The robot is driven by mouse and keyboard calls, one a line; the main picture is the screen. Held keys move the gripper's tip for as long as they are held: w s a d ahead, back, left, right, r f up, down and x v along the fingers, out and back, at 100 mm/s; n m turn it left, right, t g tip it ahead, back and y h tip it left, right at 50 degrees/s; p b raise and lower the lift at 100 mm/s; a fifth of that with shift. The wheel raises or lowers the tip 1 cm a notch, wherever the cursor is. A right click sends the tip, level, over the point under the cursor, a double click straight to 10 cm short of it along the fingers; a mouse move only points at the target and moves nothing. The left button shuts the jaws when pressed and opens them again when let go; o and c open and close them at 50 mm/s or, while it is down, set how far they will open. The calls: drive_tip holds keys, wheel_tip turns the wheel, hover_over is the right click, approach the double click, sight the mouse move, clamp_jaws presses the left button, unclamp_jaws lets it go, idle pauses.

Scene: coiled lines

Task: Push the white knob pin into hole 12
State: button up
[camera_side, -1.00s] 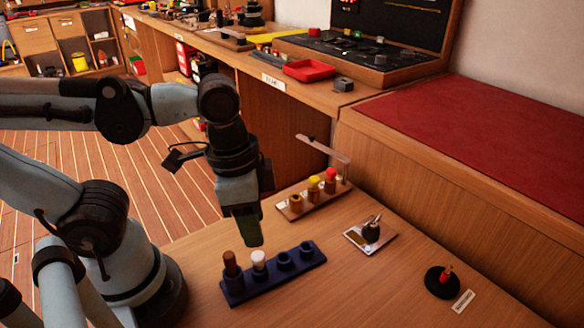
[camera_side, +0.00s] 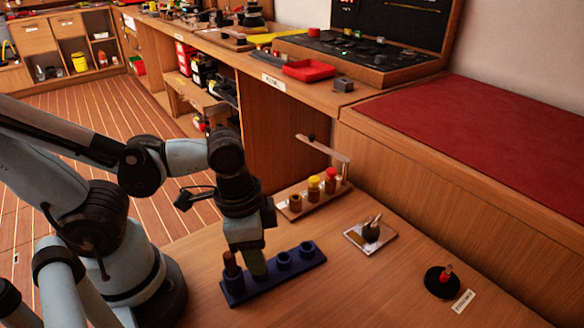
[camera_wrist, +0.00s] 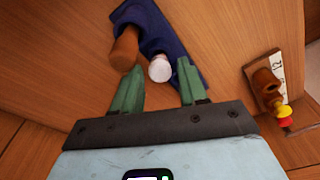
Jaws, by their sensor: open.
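The white knob pin (camera_wrist: 160,69) stands in the dark blue rack (camera_side: 314,256), beside a brown-topped pin (camera_side: 230,262). In the wrist view, the brown pin (camera_wrist: 124,50) is just left of it. My gripper (camera_side: 256,268) is low over the rack, and its fingers hide the white pin in the side view. In the wrist view, my gripper (camera_wrist: 158,84) is open, with its green fingers apart and the white knob near the gap, ungripped. A wooden holder (camera_side: 312,202) has an open brown socket (camera_side: 295,201) beside yellow and red pins; its small label, partly legible in the wrist view, seems to show 12.
A thin arm (camera_side: 323,147) overhangs the wooden holder. Farther right is a black disc (camera_side: 439,284) with a red-topped pin. The table front between these is clear.

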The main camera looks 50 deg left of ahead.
clamp_jaws()
drive_tip(key=shift+r, duration=0.5)
idle(0.3)
drive_tip(key=shift+r, duration=2.7)
